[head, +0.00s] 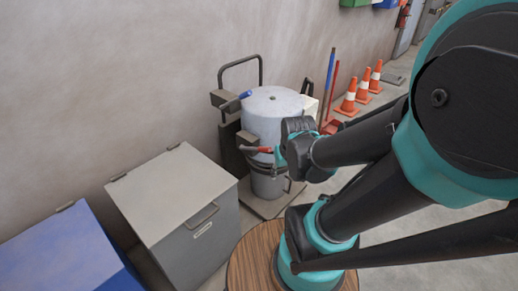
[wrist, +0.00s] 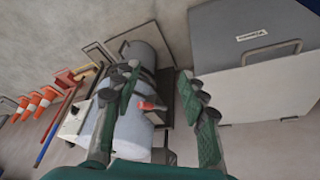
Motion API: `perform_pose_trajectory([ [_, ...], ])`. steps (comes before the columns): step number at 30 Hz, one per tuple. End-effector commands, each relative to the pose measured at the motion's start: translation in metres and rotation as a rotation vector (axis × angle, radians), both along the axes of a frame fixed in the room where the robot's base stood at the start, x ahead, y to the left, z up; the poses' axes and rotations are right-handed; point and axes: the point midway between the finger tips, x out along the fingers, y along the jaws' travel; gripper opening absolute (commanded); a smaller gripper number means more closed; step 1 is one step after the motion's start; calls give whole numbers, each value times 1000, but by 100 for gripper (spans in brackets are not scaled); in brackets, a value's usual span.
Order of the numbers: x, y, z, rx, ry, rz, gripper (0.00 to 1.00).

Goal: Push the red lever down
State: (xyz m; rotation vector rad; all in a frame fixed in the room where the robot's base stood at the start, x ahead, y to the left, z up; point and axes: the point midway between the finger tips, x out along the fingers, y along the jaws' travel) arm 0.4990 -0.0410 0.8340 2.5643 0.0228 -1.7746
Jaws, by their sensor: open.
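The red lever (head: 256,149) sticks out from the front side of the white bagger drum (head: 275,110). In the wrist view the red lever (wrist: 151,106) shows between my gripper's two spread fingers, nearer the left one. My gripper (wrist: 158,76) is open and holds nothing. In the head view my dark wrist is just right of the lever, and the fingers are mostly hidden. I cannot tell whether a finger touches the lever.
A blue-ended lever (head: 233,103) sits higher on the bagger's left. A grey lidded box (head: 173,190) and a blue box (head: 68,258) stand at the left. Orange cones (head: 348,103) line the wall at the back right. A round wooden top (head: 250,262) is in front.

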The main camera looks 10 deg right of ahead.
Motion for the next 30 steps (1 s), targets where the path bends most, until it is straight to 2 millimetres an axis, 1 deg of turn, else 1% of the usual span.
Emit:
perform_pose_trajectory([
  [5,52,2,21,-60,45,121,43],
  [6,66,2,25,-77,60,156,43],
  [10,114,6,36,-132,107,275,43],
  [14,162,10,41,-183,154,392,43],
  [15,176,12,42,-198,170,428,43],
  [18,210,17,41,-232,205,514,43],
  [21,237,22,38,-259,236,586,43],
  [24,256,26,35,-278,258,638,43],
  [27,267,28,33,-288,271,669,43],
  [30,271,28,30,-291,276,682,43],
])
